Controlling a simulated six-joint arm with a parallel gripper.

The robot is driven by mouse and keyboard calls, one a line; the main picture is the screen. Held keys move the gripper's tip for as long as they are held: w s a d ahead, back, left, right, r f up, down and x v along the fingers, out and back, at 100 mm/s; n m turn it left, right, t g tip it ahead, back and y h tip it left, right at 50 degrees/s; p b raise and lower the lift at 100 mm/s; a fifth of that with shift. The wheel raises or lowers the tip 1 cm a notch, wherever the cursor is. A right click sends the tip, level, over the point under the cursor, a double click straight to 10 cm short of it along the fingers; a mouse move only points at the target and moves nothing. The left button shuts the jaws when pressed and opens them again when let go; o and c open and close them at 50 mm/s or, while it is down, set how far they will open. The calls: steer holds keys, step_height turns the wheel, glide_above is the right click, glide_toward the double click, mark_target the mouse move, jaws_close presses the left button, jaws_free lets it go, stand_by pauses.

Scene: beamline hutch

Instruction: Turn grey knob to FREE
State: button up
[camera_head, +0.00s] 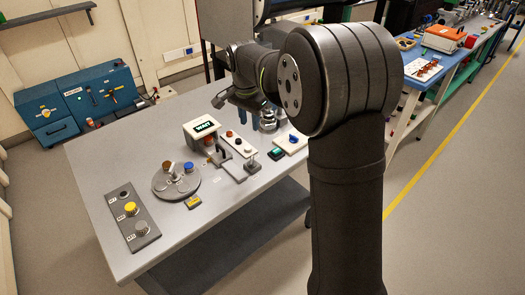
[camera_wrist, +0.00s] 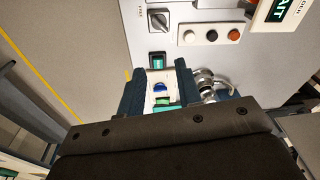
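What looks like the same knob (camera_head: 252,164) stands at the table's near edge in the head view. My gripper (camera_wrist: 160,86) is open, its two dark blue fingers apart with nothing held.
A blue knob (camera_head: 292,139) sits on a white plate, seen between my fingers in the wrist view. The table's (camera_head: 110,165) left-back area is clear.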

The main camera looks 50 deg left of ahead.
mark_target(252, 160)
steer(key=s+d+f+n+t+y, duration=0.1)
steer(key=s+d+n+t+y, duration=0.1)
steer(key=s+d+n, duration=0.3)
steer(key=shift+n, duration=0.7)
steer(key=x, duration=0.6)
steer(key=a+x, duration=0.1)
steer(key=x, duration=0.5)
steer(key=w+x, duration=0.1)
steer(key=x, duration=0.5)
steer(key=shift+a+r, duration=0.2)
steer(key=shift+r, duration=0.1)
steer(key=shift+s, duration=0.1)
jaws_close()
